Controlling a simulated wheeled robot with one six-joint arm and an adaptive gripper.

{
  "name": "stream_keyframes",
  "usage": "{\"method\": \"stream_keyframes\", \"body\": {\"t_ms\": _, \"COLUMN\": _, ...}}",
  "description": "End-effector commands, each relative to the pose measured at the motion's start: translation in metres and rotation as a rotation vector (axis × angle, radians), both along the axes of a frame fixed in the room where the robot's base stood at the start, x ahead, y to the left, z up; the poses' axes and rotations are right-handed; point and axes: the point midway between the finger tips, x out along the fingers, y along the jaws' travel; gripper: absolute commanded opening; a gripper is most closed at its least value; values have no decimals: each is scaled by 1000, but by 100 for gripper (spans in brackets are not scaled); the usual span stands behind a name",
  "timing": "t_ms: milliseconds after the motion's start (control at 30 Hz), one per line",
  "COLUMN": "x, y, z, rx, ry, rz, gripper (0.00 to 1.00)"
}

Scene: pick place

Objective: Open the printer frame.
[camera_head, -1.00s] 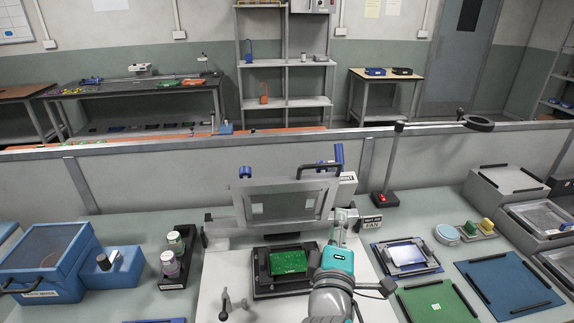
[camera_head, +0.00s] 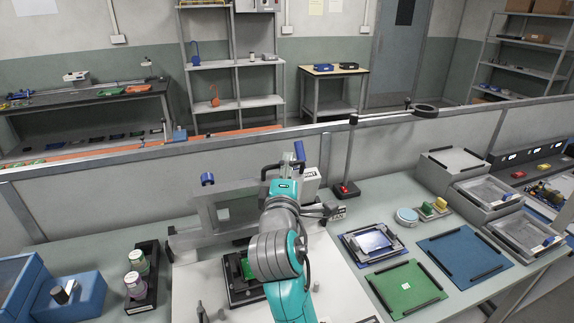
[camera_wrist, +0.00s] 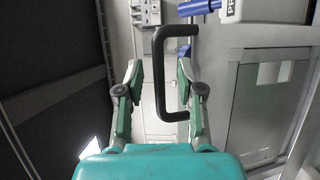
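The printer frame (camera_head: 206,218) is a grey rectangular frame that stands raised and tilted at the back of the printer. Its black handle (camera_head: 264,172) is on its upper edge, partly hidden behind my arm. In the wrist view the handle (camera_wrist: 158,90) is a black bracket lying between the fingers of my gripper (camera_wrist: 161,75). My gripper is open, with a gap on both sides of the handle bar. The head view hides the fingertips behind my arm. Below the frame, a green board (camera_head: 247,268) sits in a black holder (camera_head: 238,292), partly covered by my arm.
A black rack with bottles (camera_head: 149,270) and a blue box (camera_head: 75,297) stand on the left. A stand with a red button (camera_head: 346,189), a blue-framed tray (camera_head: 353,243), a green mat (camera_head: 405,289) and a blue mat (camera_head: 463,258) lie on the right.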

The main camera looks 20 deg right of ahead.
Motion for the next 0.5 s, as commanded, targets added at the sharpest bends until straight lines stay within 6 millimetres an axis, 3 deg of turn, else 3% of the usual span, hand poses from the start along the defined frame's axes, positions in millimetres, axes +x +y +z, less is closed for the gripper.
{"method": "stream_keyframes", "body": {"t_ms": 200, "x": 14, "y": -5, "z": 1, "rx": 0, "ry": 0, "rz": 1, "gripper": 37}}
{"method": "stream_keyframes", "body": {"t_ms": 500, "x": 15, "y": -6, "z": 1, "rx": 0, "ry": 0, "rz": 1, "gripper": 35}}
